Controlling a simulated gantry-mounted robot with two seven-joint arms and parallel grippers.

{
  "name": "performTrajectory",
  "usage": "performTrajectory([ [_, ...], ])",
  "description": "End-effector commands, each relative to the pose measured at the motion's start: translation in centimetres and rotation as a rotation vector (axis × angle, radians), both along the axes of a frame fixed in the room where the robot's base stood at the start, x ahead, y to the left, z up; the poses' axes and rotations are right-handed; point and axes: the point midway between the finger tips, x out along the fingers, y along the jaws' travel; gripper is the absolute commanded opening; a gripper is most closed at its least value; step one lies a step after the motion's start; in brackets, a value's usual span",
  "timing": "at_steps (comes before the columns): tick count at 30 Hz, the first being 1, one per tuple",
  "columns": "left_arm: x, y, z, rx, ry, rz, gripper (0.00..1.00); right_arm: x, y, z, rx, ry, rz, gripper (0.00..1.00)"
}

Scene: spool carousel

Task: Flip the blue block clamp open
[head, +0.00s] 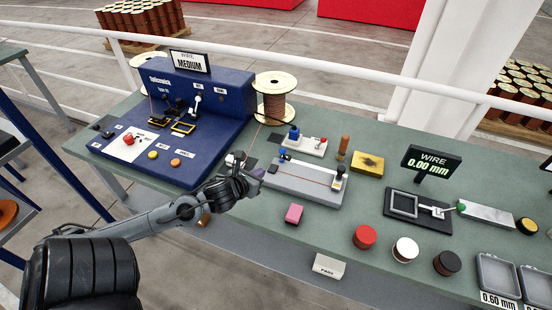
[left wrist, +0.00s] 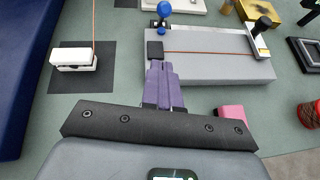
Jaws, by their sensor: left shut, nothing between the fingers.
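A long grey block (head: 305,190) lies on the green bench, with a reddish wire along its top; it also shows in the left wrist view (left wrist: 205,69). At its left end are a small blue-knobbed clamp part (head: 283,156), seen as a blue ball (left wrist: 164,9) in the left wrist view, and a black pad (left wrist: 155,51). I cannot tell if either clamp is open. My left gripper (head: 258,173) is shut and empty, its purple fingers just before the black pad. Contact is unclear.
A white block with a blue knob and red tip (head: 304,146) stands behind. A pink block (head: 293,214) lies in front, near my gripper. The blue machine (head: 205,100) and a wire spool (head: 274,98) are left and behind. A white block (left wrist: 75,59) sits on a dark mat.

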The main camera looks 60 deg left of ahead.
Motion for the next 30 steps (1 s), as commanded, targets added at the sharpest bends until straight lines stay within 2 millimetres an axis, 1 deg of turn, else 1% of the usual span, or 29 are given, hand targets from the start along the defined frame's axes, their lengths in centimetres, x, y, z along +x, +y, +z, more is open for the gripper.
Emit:
performTrajectory([
  [14,6.3,3.8,-4.0,-0.002,-0.002,0.004,0.00,0.0,-0.1,-0.4,-0.002,0.000,0.001,0.43],
  [21,8.6,5.0,-3.3,-0.001,-0.002,0.002,0.00,0.0,-0.2,0.0,-0.010,0.001,0.006,0.43],
  [25,9.3,5.4,-3.1,-0.001,-0.001,0.002,0.00,0.0,-0.2,0.1,-0.010,0.001,0.006,0.43],
  [30,9.7,5.6,-3.0,0.000,0.000,0.001,0.00,0.0,-0.2,0.1,-0.010,0.001,0.006,0.43],
])
